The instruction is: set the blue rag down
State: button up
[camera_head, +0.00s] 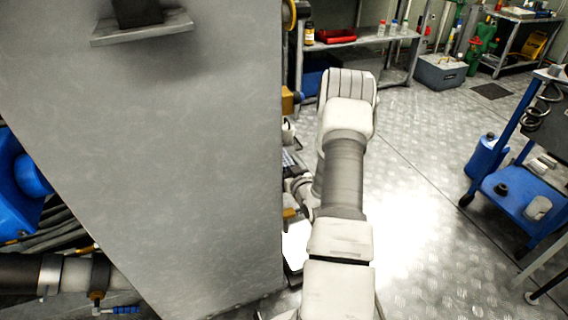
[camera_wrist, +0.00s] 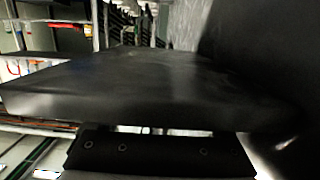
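I cannot make out a blue rag in either view. My arm reaches forward in the head view, and its end is hidden behind its own links and the grey panel. In the wrist view a black bar with screws, which looks like part of my gripper (camera_wrist: 160,155), lies along the bottom. Its fingertips do not show clearly. A dark flat slab (camera_wrist: 130,85) fills the middle of the wrist view, just beyond the bar. I cannot tell whether it is held or is a surface close by, nor whether the gripper is open or shut.
A tall grey panel (camera_head: 200,140) stands close on the left of my arm. A bench (camera_head: 365,38) with a red tray (camera_head: 336,36) and bottles is at the back. A blue trolley (camera_head: 520,195) stands at the right. The tread-plate floor (camera_head: 420,170) between is clear.

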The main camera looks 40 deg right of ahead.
jog(key=shift+o, duration=1)
jog(key=shift+r, duration=0.2)
jog(key=p+v, duration=0.3)
jog(key=v, duration=0.9)
